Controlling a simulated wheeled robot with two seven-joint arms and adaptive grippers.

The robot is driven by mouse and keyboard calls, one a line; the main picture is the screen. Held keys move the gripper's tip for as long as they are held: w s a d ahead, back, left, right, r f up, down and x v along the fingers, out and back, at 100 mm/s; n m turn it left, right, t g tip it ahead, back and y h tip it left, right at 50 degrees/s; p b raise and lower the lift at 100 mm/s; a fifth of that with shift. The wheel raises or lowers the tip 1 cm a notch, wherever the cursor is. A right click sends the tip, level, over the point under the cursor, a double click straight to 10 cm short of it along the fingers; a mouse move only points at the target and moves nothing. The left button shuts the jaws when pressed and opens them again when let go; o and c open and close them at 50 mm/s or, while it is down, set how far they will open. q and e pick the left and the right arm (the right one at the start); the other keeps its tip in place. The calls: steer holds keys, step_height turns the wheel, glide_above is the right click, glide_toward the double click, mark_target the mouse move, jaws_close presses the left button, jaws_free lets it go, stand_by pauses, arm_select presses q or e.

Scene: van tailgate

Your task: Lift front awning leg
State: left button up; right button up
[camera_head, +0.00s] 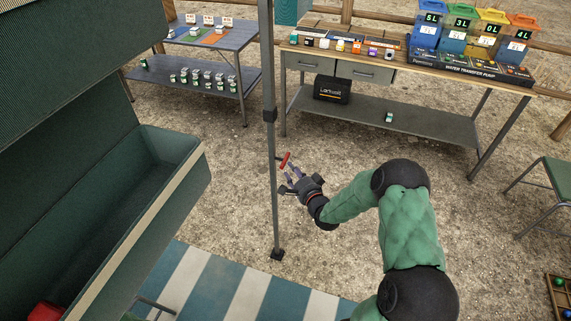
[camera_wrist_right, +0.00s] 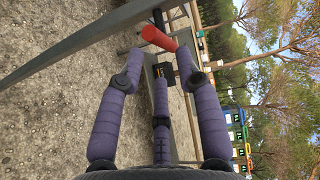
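The front awning leg (camera_head: 270,150) is a grey upright pole with a dark collar (camera_head: 269,115) and a small foot (camera_head: 277,254) on the ground. A red lever (camera_head: 285,160) sticks out from it at mid-height. My right gripper (camera_head: 289,173) is just right of the pole, by the lever. In the wrist view its purple fingers (camera_wrist_right: 157,68) are spread, and the red lever (camera_wrist_right: 158,38) shows just ahead of the fingertips. The grey pole (camera_wrist_right: 80,42) runs slantwise there. I cannot tell whether any finger touches the lever. My left gripper is not in view.
A workbench (camera_head: 400,72) with coloured containers stands behind, with a black case (camera_head: 331,89) on its shelf. A second table (camera_head: 215,43) is at back left. The green van tailgate box (camera_head: 150,190) fills the left. A striped mat (camera_head: 235,285) lies below. A green chair (camera_head: 556,180) stands right.

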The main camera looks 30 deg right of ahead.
mark_target(285, 162)
steer(key=w, duration=0.2)
steer(key=w+b, duration=0.1)
steer(key=w, duration=0.1)
steer(key=w+f, duration=0.1)
steer(key=w, duration=0.1)
steer(key=shift+w+d+b, duration=0.25)
steer(key=shift+w+b, duration=0.05)
steer(key=shift+b, duration=0.05)
